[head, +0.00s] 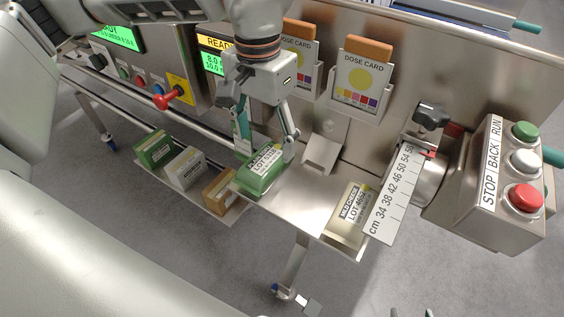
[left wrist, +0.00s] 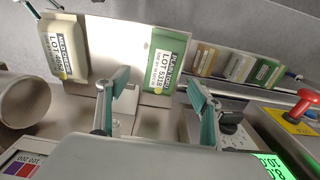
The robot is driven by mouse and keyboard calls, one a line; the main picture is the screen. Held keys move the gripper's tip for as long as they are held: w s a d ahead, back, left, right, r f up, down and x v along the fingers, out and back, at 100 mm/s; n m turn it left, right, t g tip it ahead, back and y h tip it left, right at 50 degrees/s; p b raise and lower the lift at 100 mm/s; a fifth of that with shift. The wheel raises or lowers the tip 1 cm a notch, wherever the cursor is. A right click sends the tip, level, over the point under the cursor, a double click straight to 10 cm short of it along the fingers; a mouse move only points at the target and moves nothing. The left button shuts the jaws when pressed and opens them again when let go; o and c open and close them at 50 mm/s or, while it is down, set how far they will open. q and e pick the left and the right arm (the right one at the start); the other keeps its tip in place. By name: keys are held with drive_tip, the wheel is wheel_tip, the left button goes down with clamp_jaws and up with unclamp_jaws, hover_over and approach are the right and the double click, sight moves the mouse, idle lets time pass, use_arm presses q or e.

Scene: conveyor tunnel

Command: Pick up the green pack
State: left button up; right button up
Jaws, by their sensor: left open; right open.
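The green pack (head: 262,172), with a white label reading LOT 5318, sits on the steel shelf near the middle of the head view. It also shows in the left wrist view (left wrist: 165,60), beyond and between the fingertips. My left gripper (head: 267,149) is open and empty, pointing down over the pack, its fingers toward either side of the pack's far edge. Its fingers show in the left wrist view (left wrist: 157,78), spread wide. I cannot tell whether they touch the pack. Two tips of my right gripper (head: 411,312) show at the bottom edge, apart and empty.
A cream pack (head: 347,215) lies on the right of the shelf (head: 300,205), beside a ruler plate (head: 393,195). Another green box (head: 153,149), a white box (head: 185,168) and a brown box (head: 219,192) stand left. A button box (head: 490,180) stands right.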

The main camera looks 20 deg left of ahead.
sight(265, 160)
use_arm(q)
drive_tip(key=shift+w+a+f+b, duration=0.15)
drive_tip(key=shift+f+b, duration=0.15)
drive_tip(key=shift+f, duration=1.65)
drive_tip(key=shift+w+a+f+b, duration=0.1)
drive_tip(key=shift+f+b, duration=0.15)
drive_tip(key=shift+f, duration=1.65)
drive_tip(key=c, duration=1.5)
